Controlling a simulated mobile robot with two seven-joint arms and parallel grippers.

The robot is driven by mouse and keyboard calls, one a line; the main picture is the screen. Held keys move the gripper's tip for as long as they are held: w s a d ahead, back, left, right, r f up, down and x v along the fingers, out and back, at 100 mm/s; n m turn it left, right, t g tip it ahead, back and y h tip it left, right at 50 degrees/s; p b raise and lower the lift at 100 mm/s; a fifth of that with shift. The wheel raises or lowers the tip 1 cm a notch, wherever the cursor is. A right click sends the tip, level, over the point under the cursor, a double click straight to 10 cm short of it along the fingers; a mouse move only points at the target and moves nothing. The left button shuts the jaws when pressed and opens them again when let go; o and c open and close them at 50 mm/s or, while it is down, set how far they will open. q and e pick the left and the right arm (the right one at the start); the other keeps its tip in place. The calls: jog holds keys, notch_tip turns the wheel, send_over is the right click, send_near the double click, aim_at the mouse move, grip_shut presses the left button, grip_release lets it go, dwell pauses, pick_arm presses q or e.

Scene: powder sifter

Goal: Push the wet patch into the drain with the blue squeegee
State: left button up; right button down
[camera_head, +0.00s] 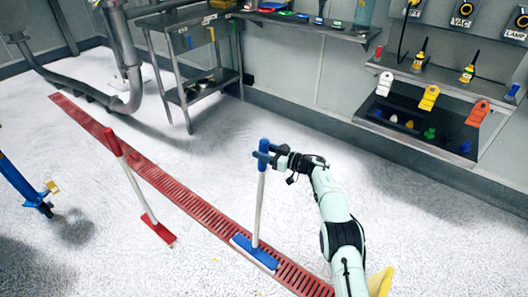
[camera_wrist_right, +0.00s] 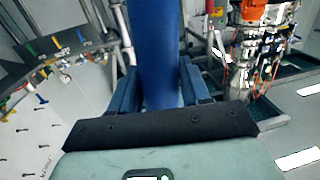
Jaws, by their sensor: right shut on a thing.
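The blue squeegee stands nearly upright, with a blue grip (camera_head: 262,185), a pale pole and a blue head (camera_head: 255,252) at the drain. My right gripper (camera_head: 264,156) is shut on the grip near its top. The right wrist view shows the blue grip (camera_wrist_right: 155,45) between the two fingers (camera_wrist_right: 158,88). The drain (camera_head: 200,205) is a long red grating running diagonally across the pale floor. I cannot clearly pick out the wet patch; a dark area (camera_head: 74,228) at the left may be wet or shadow. My left gripper is not in view.
A red squeegee (camera_head: 158,228) stands left of the drain. A blue post with a yellow part (camera_head: 52,187) is at the left edge. A yellow object (camera_head: 380,282) is partly hidden by my right arm. A metal table (camera_head: 190,50) and wall shelves stand behind. Floor around the drain is mostly open.

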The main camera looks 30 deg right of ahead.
aim_at(264, 141)
jog(key=shift+r, duration=0.3)
jog(key=shift+r+p, duration=0.3)
jog(key=shift+r, duration=2.3)
